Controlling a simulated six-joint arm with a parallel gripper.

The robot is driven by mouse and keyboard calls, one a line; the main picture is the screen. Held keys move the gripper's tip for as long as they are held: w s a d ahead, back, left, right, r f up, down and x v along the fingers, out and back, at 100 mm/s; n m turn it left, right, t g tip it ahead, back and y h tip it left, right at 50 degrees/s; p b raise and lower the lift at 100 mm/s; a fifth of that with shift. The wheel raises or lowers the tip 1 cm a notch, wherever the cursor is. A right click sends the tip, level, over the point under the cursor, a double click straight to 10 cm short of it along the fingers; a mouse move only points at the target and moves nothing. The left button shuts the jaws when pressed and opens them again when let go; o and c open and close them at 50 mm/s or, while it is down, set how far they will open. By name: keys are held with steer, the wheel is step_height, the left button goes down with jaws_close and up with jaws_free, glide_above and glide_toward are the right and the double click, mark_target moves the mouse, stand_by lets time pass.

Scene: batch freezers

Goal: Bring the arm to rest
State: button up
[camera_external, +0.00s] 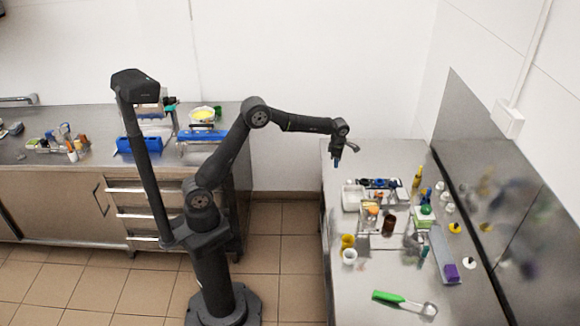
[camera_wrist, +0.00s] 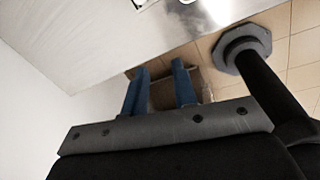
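My arm rises from its dark base on the tiled floor and reaches right, with the forearm nearly level. My gripper (camera_external: 337,162) hangs above the far left part of the right-hand steel counter (camera_external: 390,285), pointing down and clear of the things on it. In the wrist view its two blue fingers (camera_wrist: 160,85) stand apart. Nothing shows between them except a brownish surface and floor tiles well beyond. The gripper is open and empty.
Bottles, trays and small containers (camera_external: 390,222) crowd the right counter's middle. A green-handled tool (camera_external: 388,297) lies near its front. A mirror-like steel panel (camera_external: 500,200) stands along its right side. The left counter (camera_external: 95,160) holds blue trays. Tiled floor (camera_external: 285,245) lies between.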

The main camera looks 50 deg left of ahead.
steer(key=shift+s+d+f+m, duration=0.15)
steer(key=shift+s+d, duration=0.3)
steer(key=shift+d, duration=0.25)
steer(key=shift+s+d+r+m, duration=0.15)
steer(key=shift+s+d, duration=0.3)
steer(key=shift+d, duration=0.25)
steer(key=shift+f, duration=0.1)
steer(key=w+a+r+n, duration=0.1)
steer(key=w+a, duration=0.3)
steer(key=a, duration=0.5)
steer(key=w+a+n, duration=0.2)
steer(key=w+a, duration=0.3)
steer(key=a, duration=0.5)
steer(key=shift+r, duration=0.4)
steer(key=shift+y, duration=0.3)
